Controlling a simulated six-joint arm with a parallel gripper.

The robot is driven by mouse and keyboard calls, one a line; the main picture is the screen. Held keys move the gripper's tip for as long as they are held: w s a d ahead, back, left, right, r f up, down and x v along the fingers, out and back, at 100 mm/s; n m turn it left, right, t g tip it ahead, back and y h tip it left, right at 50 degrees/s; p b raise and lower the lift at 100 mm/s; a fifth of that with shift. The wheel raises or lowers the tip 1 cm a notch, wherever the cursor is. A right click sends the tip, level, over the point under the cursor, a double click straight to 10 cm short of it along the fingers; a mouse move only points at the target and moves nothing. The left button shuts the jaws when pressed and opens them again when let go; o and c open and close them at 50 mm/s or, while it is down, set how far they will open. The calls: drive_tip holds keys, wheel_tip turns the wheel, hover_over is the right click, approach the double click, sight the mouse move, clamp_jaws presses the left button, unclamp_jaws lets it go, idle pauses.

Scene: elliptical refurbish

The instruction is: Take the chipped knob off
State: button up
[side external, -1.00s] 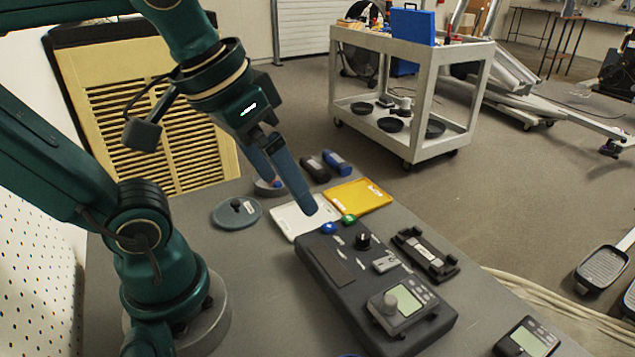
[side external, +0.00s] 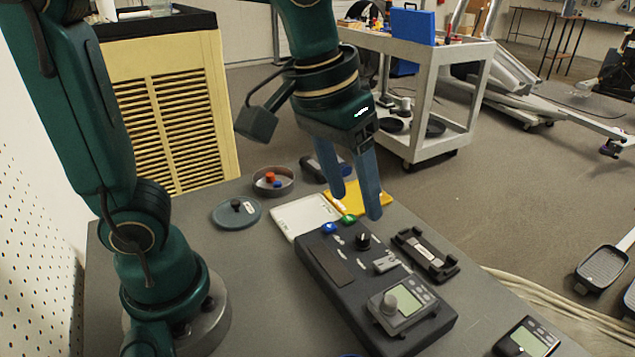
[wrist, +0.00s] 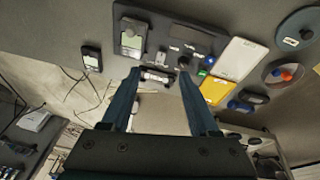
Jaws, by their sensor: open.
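A dark console (side external: 335,262) lies on the grey table. It carries a black knob (side external: 363,241), a blue button (side external: 329,228), a green button (side external: 349,218) and a display unit (side external: 405,303) with a grey knob (side external: 389,302). I cannot make out a chip on either knob. My gripper (side external: 356,208) is open and empty, fingers pointing down, above the console's far end near the black knob. In the wrist view the console (wrist: 180,31) is ahead of the fingertips (wrist: 160,73), and the black knob (wrist: 183,61) shows close to the right finger.
A round dish (side external: 288,186) holds red and blue pieces. A grey round lid (side external: 222,216) with a black knob lies beside it. A white tray (side external: 300,216) and yellow tray (side external: 378,196) lie behind the console. A black cradle (side external: 425,254) sits to its right.

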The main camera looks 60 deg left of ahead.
drive_tip(key=g, duration=0.2)
approach(391, 299)
drive_tip(key=w+a, duration=0.2)
drive_tip(key=shift+m+g+y, duration=0.3)
drive_tip(key=shift+m+g, duration=0.3)
drive_tip(key=shift+m, duration=0.3)
drive_tip(key=d+f, duration=0.2)
drive_tip(key=f, duration=0.1)
drive_tip(key=shift+s+d+f, duration=0.2)
drive_tip(key=shift+s+f, duration=0.05)
drive_tip(key=shift+s, duration=0.15)
drive_tip(key=shift+s+d+f, duration=0.1)
drive_tip(key=shift+f, duration=2.5)
drive_tip(key=shift+c, duration=0.3)
clamp_jaws()
